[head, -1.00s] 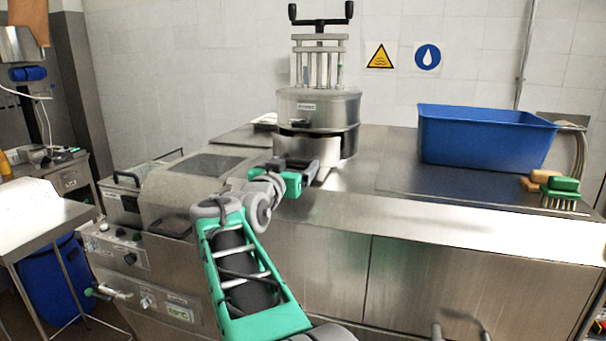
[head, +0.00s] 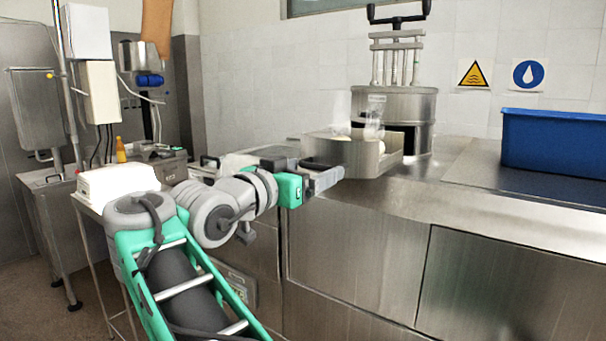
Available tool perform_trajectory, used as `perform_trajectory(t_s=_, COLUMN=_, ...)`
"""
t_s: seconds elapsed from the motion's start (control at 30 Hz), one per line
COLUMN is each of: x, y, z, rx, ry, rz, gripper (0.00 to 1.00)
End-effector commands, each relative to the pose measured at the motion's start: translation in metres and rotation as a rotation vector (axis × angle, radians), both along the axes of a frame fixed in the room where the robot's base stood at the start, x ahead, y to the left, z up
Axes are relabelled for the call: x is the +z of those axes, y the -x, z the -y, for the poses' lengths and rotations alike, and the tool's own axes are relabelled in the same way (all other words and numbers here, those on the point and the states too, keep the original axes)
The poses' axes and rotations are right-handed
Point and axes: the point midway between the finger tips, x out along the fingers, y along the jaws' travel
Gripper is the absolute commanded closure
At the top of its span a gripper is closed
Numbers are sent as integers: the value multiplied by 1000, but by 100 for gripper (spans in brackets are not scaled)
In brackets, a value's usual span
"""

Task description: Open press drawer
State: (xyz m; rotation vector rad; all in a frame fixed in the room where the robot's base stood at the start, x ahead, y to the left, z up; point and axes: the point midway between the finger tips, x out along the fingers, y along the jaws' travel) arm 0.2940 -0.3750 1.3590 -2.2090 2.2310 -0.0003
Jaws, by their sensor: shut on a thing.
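The press (head: 392,105) is a round steel drum with upright rods and a black crank on top, standing on the steel counter. Its drawer (head: 368,160), a curved steel tray, stands out to the left of a dark opening in the drum. A clear, see-through piece (head: 375,115) and something pale show in the drawer. My gripper (head: 330,178), with green and grey parts, is at the drawer's front left end, shut on the dark handle (head: 318,164). The fingertips' exact grip is partly hidden.
A blue bin (head: 555,152) stands on the counter (head: 460,195) to the right. Steel cabinet doors (head: 350,255) form the counter's front. At left are a side table with a white box (head: 118,183) and an orange bottle (head: 120,150).

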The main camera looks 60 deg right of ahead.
Motion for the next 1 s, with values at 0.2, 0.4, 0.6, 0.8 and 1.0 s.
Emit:
perform_trajectory(t_s=0.2, x=1, y=2, z=-2, rx=-4, ry=2, rz=-1, gripper=100)
perform_trajectory(t_s=0.4, x=1, y=1, z=-2, rx=-4, ry=2, rz=-1, gripper=85)
perform_trajectory(t_s=0.6, x=1, y=1, z=-2, rx=-3, ry=1, rz=-1, gripper=69)
perform_trajectory(t_s=0.8, x=1, y=1, z=-2, rx=-3, ry=1, rz=-1, gripper=52)
perform_trajectory(t_s=1.0, x=1, y=1, z=-2, rx=-3, ry=1, rz=-1, gripper=36)
